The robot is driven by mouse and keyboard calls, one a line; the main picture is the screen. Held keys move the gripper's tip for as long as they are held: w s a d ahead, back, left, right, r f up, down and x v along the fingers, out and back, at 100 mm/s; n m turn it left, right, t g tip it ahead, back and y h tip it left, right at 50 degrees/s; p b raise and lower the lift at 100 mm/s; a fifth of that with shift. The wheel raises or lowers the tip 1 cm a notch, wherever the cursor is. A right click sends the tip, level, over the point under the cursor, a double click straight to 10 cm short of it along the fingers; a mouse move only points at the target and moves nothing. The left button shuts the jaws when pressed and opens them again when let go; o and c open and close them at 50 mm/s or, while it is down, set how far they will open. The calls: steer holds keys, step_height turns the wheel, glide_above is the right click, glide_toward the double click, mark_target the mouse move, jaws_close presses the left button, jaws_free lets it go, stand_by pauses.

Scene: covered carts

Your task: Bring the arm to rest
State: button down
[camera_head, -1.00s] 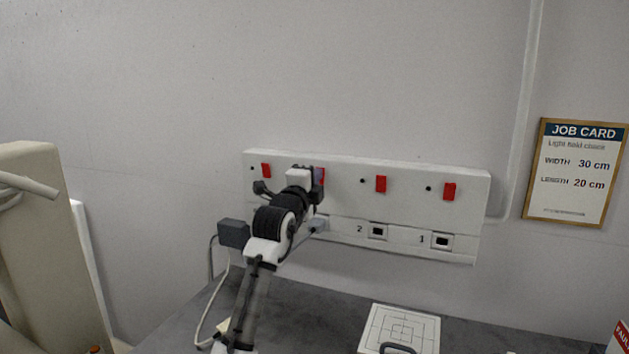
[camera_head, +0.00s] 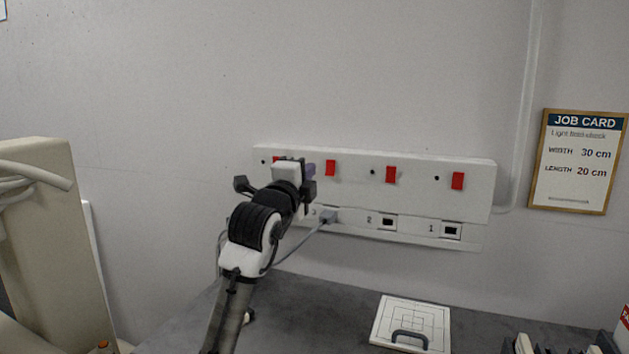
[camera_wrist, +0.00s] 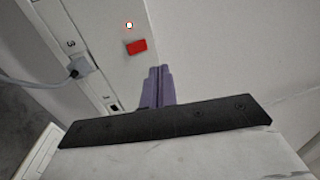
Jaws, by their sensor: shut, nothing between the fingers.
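My arm reaches up from the bottom in the head view, and my gripper (camera_head: 310,170) is in front of the left part of a white wall panel (camera_head: 420,170). Its purple fingers are together and empty; they also show in the wrist view (camera_wrist: 159,86). The gripper partly covers the leftmost red switch (camera_head: 276,160). The second red switch (camera_head: 330,168) is clear of it in the head view. The wrist view shows a red switch (camera_wrist: 136,47) beyond the fingers, with a small bright lamp beside it. Whether the fingers touch the panel cannot be told.
A grey plug (camera_head: 327,216) with a cable sits in socket 3, close to my arm. Sockets 2 (camera_head: 387,222) and 1 (camera_head: 451,231) are empty. A white gridded plate (camera_head: 432,318) with a dark handle lies on the grey worktop (camera_head: 290,300). A beige machine (camera_head: 45,220) stands left.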

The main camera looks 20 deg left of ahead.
steer(key=shift+s+r, duration=0.15)
steer(key=shift+s, duration=0.7)
